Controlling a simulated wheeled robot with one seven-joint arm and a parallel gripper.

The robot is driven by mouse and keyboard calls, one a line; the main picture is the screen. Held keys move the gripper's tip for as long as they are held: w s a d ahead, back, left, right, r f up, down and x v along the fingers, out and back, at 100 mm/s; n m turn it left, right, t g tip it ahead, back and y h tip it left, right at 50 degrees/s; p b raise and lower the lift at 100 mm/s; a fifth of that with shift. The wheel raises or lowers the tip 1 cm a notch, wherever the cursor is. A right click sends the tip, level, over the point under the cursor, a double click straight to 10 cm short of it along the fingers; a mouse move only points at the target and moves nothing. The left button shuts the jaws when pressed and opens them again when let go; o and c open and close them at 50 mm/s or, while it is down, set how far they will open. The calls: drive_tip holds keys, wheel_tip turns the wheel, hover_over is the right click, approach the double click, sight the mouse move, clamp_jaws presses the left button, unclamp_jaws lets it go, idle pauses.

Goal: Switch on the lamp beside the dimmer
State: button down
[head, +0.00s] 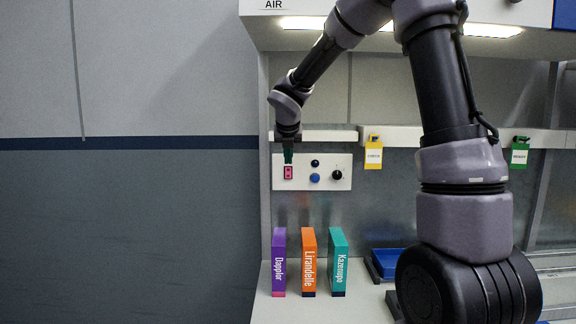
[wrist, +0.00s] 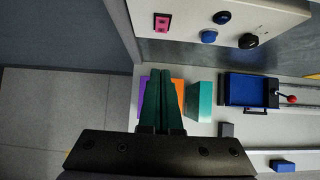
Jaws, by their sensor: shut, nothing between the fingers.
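A pale control panel (head: 325,185) is on the back wall. At its left is a pink rocker switch (head: 288,173), also in the wrist view (wrist: 161,23). To its right are a small dark blue round piece (head: 315,163), a blue round button (head: 315,178) and a black dimmer-like knob (head: 337,175). My gripper (head: 288,160) is shut and empty, its green fingers just above the pink switch in the head view. In the wrist view the fingertips (wrist: 160,72) are apart from the switch in the picture; I cannot tell the depth between them.
Purple, orange and teal boxes (head: 338,262) stand on the counter below the panel. A blue tray (head: 388,263) is to their right. Yellow (head: 373,156) and green (head: 519,154) tags hang from the rail. Light strips (head: 302,22) glow under the overhead cabinet.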

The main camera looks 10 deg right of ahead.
sight(289, 178)
drive_tip(key=w+r+x, duration=0.1)
drive_tip(key=w+x, duration=0.1)
drive_tip(key=x, duration=0.9)
drive_tip(key=shift+w+d, duration=0.35)
drive_tip(key=shift+r, duration=0.1)
drive_tip(key=shift+w, duration=0.3)
